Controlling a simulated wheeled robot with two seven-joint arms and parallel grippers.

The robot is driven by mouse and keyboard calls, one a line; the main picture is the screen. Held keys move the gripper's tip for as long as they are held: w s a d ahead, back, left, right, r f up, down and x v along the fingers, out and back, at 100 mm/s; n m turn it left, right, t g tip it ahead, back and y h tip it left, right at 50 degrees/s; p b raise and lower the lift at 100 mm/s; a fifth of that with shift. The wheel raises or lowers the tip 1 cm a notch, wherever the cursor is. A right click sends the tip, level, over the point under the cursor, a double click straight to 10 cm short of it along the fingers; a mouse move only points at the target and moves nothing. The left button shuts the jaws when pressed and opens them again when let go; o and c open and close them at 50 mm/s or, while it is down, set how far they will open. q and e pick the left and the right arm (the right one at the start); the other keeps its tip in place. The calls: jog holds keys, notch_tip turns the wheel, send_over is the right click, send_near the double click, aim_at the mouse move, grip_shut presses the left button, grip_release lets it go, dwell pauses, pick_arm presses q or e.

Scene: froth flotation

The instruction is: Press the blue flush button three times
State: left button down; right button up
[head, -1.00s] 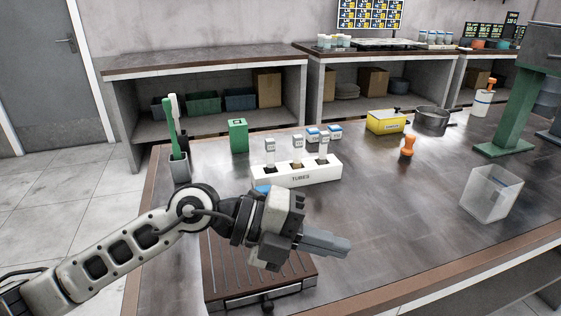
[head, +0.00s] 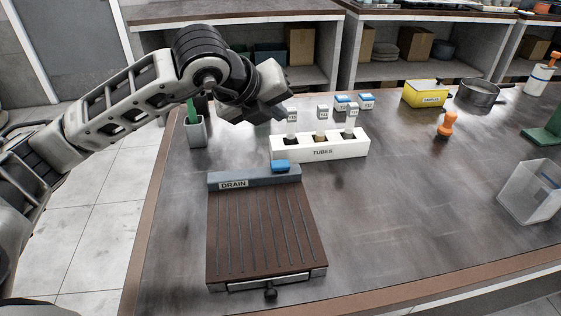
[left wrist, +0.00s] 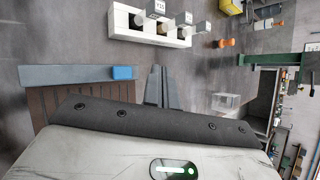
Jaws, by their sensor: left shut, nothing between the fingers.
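The blue flush button (head: 281,166) sits on the right part of the grey bar at the back of the drain unit (head: 265,235), which carries a DRAIN label. It also shows in the left wrist view (left wrist: 122,72). My left gripper (head: 280,107) is raised, higher in the head view than the button and apart from it. Its fingers are shut and empty; in the left wrist view the closed fingers (left wrist: 161,88) appear to the right of the button. My right gripper is not in view.
A white TUBES rack (head: 322,147) with several tubes stands just behind the drain unit. A grey holder (head: 195,133) with a green tool is at the left. A clear box (head: 530,192) and an orange stamp-like object (head: 446,126) stand at right. The table's middle right is clear.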

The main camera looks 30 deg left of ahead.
pick_arm(q)
jog(key=b, duration=0.4)
send_over(277, 166)
notch_tip(277, 166, down, 8)
jog(key=shift+r, duration=0.1)
jog(key=shift+f+b, duration=0.45)
jog(key=shift+b, duration=0.25)
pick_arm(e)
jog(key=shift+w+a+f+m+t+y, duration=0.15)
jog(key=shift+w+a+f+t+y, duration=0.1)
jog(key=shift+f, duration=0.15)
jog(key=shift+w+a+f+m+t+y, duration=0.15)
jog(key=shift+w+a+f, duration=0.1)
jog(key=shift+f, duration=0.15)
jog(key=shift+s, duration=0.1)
pick_arm(q)
jog(key=shift+f, duration=0.1)
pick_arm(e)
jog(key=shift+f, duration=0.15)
pick_arm(q)
jog(key=shift+f+b, duration=0.35)
jog(key=shift+b, duration=0.55)
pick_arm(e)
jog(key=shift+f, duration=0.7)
